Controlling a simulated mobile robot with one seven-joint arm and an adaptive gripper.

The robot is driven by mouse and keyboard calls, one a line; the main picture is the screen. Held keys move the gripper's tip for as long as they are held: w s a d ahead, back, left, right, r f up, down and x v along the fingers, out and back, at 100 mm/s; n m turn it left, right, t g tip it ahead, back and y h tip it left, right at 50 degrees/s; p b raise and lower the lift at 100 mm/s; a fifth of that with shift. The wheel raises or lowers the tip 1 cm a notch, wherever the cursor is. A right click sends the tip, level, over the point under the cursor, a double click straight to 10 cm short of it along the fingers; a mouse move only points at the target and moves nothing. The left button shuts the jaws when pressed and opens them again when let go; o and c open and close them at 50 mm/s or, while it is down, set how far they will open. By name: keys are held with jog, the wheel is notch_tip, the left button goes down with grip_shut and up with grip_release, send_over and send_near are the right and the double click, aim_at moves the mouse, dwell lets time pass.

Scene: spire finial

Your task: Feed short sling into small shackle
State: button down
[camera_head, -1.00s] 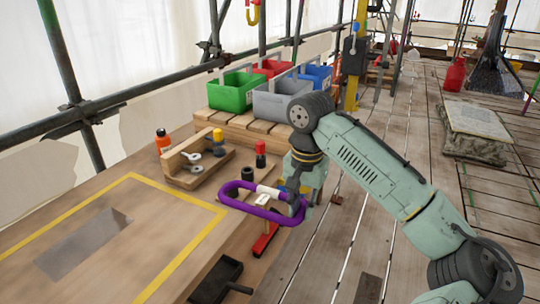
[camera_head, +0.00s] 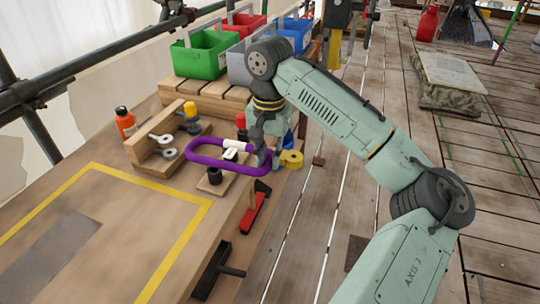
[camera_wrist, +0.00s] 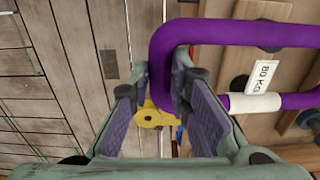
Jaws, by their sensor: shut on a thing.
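The short sling, a purple loop (camera_head: 205,164) with a white sleeve, is held at its right end by my gripper (camera_head: 262,150), above the far right part of the workbench. In the wrist view, the sling (camera_wrist: 235,32) carries a tag reading 80 KG and runs to my gripper (camera_wrist: 165,105), beside the right finger. The fingers are some way apart; their exact contact is partly hidden. Grey metal ringed fittings (camera_head: 168,154) sit at a wooden stand (camera_head: 140,150), left of the sling. I cannot tell surely which one is the small shackle.
A yellow ring-like piece (camera_head: 291,159) is right of my gripper. An orange bottle (camera_head: 124,122) stands left of the stand. Green (camera_head: 200,58) and other bins are behind. A red-handled tool (camera_head: 254,208) lies at the bench's right edge. The yellow-taped bench area (camera_head: 110,215) is mostly clear.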

jog(key=shift+w+a+f+p, duration=0.5)
jog(key=shift+w+a, duration=0.3)
jog(key=shift+a, duration=1.1)
jog(key=shift+w+a+f+p, duration=0.25)
jog(key=shift+w+a+f, duration=0.45)
jog(key=shift+a, duration=1.2)
jog(key=shift+w+a+f+p, duration=0.4)
jog(key=shift+w+a, duration=0.5)
jog(key=shift+a, duration=1)
jog(key=c, duration=1.4)
grip_release()
notch_tip(320, 180, up, 12)
